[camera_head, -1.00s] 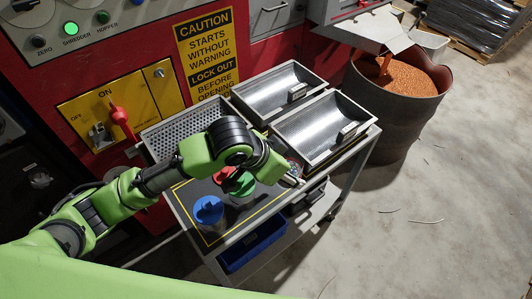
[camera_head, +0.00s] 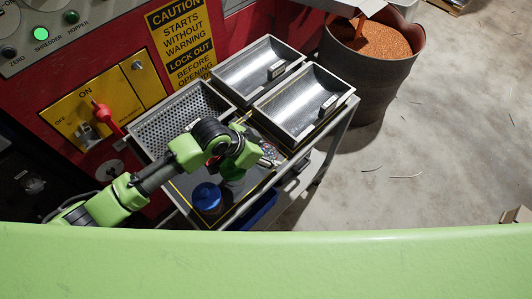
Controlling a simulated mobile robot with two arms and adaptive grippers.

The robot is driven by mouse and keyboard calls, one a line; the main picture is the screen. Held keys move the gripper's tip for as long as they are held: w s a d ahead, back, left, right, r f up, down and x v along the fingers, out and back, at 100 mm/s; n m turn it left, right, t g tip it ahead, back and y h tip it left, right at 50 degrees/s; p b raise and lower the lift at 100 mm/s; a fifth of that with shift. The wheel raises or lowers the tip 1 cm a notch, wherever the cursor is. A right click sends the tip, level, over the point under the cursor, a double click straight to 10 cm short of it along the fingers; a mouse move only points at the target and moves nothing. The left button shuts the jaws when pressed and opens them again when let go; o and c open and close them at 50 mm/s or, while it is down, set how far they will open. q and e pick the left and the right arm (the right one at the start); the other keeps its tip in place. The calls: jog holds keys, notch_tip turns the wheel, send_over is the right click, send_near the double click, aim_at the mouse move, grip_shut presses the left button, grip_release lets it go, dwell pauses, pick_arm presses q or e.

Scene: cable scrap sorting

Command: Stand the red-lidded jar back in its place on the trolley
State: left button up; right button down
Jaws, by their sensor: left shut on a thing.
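My left gripper (camera_head: 269,160) is over the right side of the dark mat on the trolley, in front of the metal trays. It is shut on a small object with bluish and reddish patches. Too little of that object shows to tell what it is. A scrap of red (camera_head: 212,160) shows beside my left arm, mostly hidden by it; I cannot tell whether it is the red lid. A green-lidded jar (camera_head: 233,172) stands on the mat, partly under my arm. A blue-lidded jar (camera_head: 207,196) stands in front of it, to the left. My right gripper is out of view.
The trolley holds a perforated tray (camera_head: 152,143) and two smooth metal trays (camera_head: 262,62) behind the mat. A red machine with a yellow switch panel (camera_head: 133,90) is behind it at left. A drum of copper granules (camera_head: 367,75) stands at back right. Floor at right is mostly clear.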

pick_arm(q)
jog(key=shift+f, duration=0.4)
jog(key=shift+f, duration=0.1)
jog(key=o, duration=1.3)
jog(key=shift+c, duration=0.2)
jog(key=v, duration=1.2)
jog(key=shift+b, duration=0.4)
jog(key=shift+s+d, duration=0.1)
jog(key=shift+d, duration=0.05)
